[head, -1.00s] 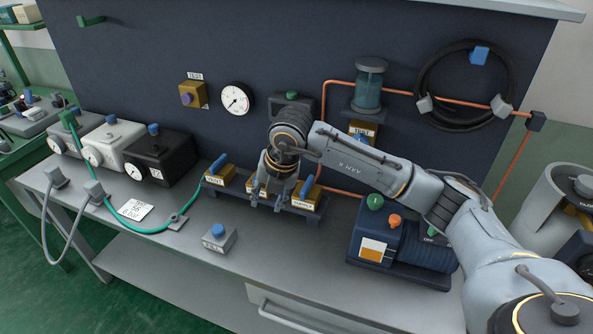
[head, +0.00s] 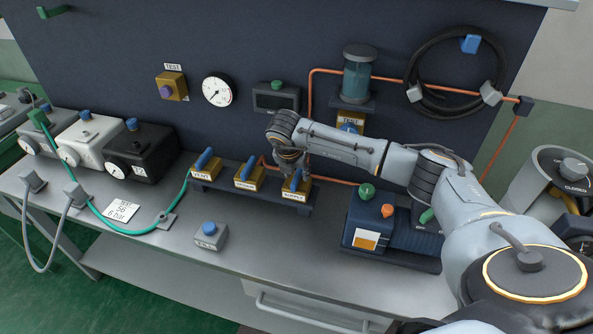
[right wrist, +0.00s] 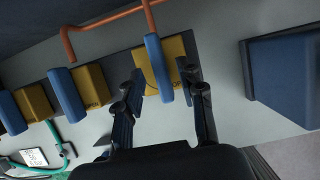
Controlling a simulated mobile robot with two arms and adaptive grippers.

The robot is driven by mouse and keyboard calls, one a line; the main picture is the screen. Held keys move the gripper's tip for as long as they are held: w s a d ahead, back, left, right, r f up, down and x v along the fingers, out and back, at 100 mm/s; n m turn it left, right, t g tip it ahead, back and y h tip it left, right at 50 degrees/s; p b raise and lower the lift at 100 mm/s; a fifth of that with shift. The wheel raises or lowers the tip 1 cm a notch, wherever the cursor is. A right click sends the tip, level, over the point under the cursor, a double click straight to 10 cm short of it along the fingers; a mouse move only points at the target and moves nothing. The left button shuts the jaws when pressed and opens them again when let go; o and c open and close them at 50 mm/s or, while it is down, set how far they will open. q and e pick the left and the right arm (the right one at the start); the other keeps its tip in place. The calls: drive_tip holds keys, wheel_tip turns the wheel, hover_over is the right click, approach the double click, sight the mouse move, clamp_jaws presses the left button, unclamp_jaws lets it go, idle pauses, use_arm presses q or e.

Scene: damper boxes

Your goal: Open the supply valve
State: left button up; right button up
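The supply valve (head: 297,187) is the rightmost of three brass valve blocks with blue levers on a dark rail. In the right wrist view its brass block (right wrist: 178,50) shows behind its blue lever (right wrist: 158,68). My right gripper (head: 292,168) is over this valve. In the right wrist view its two fingers (right wrist: 165,82) stand apart, one on each side of the lever, with gaps visible. I cannot tell how deep the lever sits between them. The supply lever lies about parallel to the other two. My left gripper is out of view.
The middle valve (head: 247,180) and the vent valve (head: 203,168) stand to the left. A blue pump (head: 405,232) stands close on the right. A copper pipe (head: 335,181) runs behind the rail. A small grey box with a blue button (head: 209,237) sits in front.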

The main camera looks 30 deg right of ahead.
drive_tip(key=shift+w+d+f, duration=0.1)
drive_tip(key=shift+f, duration=0.3)
drive_tip(key=shift+d+f, duration=0.1)
drive_tip(key=shift+f, duration=0.15)
drive_tip(key=shift+w+f, duration=0.15)
drive_tip(key=shift+c, duration=0.4)
clamp_jaws()
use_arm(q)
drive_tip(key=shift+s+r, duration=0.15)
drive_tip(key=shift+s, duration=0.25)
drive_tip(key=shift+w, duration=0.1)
